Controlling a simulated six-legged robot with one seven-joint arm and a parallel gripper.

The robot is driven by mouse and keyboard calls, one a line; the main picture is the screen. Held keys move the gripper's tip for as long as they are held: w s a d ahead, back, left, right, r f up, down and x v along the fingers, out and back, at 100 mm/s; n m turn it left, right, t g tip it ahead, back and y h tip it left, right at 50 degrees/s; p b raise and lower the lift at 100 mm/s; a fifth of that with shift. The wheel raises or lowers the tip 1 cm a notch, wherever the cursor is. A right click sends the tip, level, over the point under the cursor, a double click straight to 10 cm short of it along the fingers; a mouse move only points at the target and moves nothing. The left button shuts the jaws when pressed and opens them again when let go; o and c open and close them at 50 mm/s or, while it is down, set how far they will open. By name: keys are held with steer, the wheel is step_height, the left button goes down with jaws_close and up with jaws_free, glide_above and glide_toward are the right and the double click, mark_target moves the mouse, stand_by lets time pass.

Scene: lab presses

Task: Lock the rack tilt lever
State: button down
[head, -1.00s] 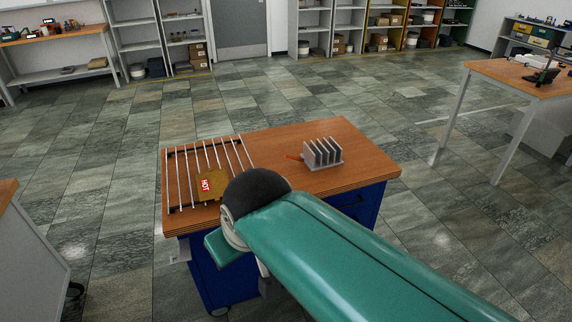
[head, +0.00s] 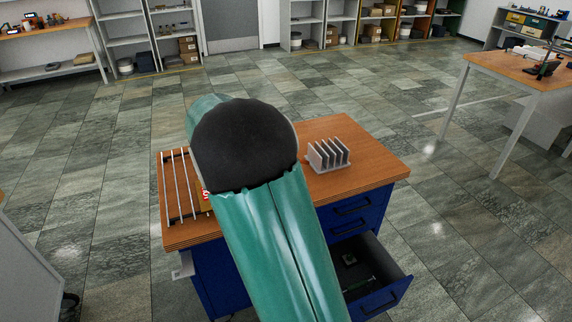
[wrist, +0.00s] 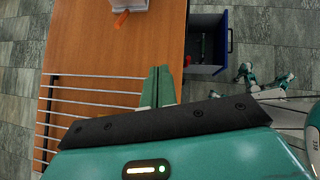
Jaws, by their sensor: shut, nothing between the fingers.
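The grey finned rack (head: 328,156) stands upright on the wooden bench top, right of my arm in the head view. Its pale edge (wrist: 130,4) shows at the top of the wrist view. The head view hides my gripper behind the arm.
A grid of metal rods (head: 178,190) lies at the bench's left end, beside a partly hidden brown block (head: 205,196) with a red label. An open blue drawer (head: 398,290) juts out below the bench top; it also shows in the wrist view (wrist: 225,40). Wood around the rack is clear.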

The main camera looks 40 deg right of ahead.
steer(key=w+d+f+n+h, duration=0.1)
steer(key=w+d+f+n, duration=0.1)
steer(key=f+n, duration=0.1)
steer(key=w+d+f+n+h, duration=0.2)
steer(key=w+d+f+n, duration=0.1)
steer(key=f, duration=0.1)
steer(key=w+d+f+n+h, duration=0.1)
steer(key=w+d+f+n, duration=0.2)
steer(key=shift+f+g+h, duration=0.3)
steer(key=shift+f, duration=0.05)
steer(key=shift+w+d+f+n, duration=0.25)
steer(key=shift+d+f+n, duration=0.05)
steer(key=shift+f+n, duration=0.1)
steer(key=x, duration=0.9)
steer(key=shift+d+r, duration=0.1)
steer(key=shift+d, duration=0.15)
steer(key=shift+r, duration=0.1)
steer(key=shift+d+r, duration=0.1)
steer(key=shift+r, duration=0.1)
